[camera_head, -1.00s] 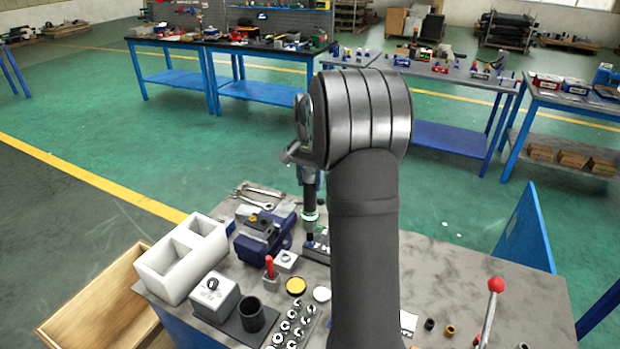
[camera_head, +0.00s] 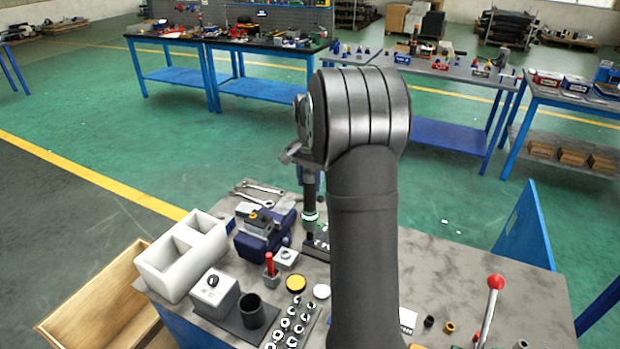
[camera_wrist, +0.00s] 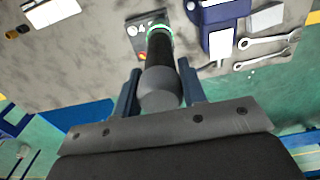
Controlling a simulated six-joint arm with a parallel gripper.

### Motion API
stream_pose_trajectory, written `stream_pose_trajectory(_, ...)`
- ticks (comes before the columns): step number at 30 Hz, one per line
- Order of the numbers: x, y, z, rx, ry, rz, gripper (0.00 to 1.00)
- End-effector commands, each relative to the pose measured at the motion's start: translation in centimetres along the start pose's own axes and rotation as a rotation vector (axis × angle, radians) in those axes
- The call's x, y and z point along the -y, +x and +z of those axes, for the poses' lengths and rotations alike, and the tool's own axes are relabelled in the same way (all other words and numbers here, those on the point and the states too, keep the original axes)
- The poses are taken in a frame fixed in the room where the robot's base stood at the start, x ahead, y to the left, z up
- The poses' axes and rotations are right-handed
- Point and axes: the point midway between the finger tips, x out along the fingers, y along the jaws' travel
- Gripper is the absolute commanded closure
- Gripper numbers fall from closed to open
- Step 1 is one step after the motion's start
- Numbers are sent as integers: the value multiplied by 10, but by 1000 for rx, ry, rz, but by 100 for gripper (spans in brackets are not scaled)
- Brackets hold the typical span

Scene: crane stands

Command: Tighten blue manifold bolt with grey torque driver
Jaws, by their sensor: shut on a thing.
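My gripper (camera_wrist: 159,74) is shut on the torque driver (camera_wrist: 160,50), a dark grey cylinder with a rounded grey end and a green-lit ring. In the head view the driver (camera_head: 310,195) hangs upright below my wrist. Its lower tip is at the dark manifold block (camera_head: 320,246), which my arm partly covers. The block also shows in the wrist view (camera_wrist: 136,42), with pale round marks on top. I cannot clearly make out the blue bolt, nor tell whether the tip touches it. The driver hides that spot in the wrist view.
A blue vise (camera_head: 264,236) stands close left of the driver, with wrenches (camera_head: 262,188) behind it. A white divided box (camera_head: 183,258), a red-handled tool (camera_head: 269,264) and a black cup (camera_head: 252,311) stand nearer. A red-knobbed lever (camera_head: 495,283) rises at right. The bench's right rear is clear.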

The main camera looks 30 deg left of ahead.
Motion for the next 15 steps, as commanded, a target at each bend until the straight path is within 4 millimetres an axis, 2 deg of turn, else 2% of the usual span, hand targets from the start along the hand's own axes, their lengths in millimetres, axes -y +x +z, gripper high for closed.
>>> stream_pose_trajectory(15,0,5,0,-2,0,-1,100)
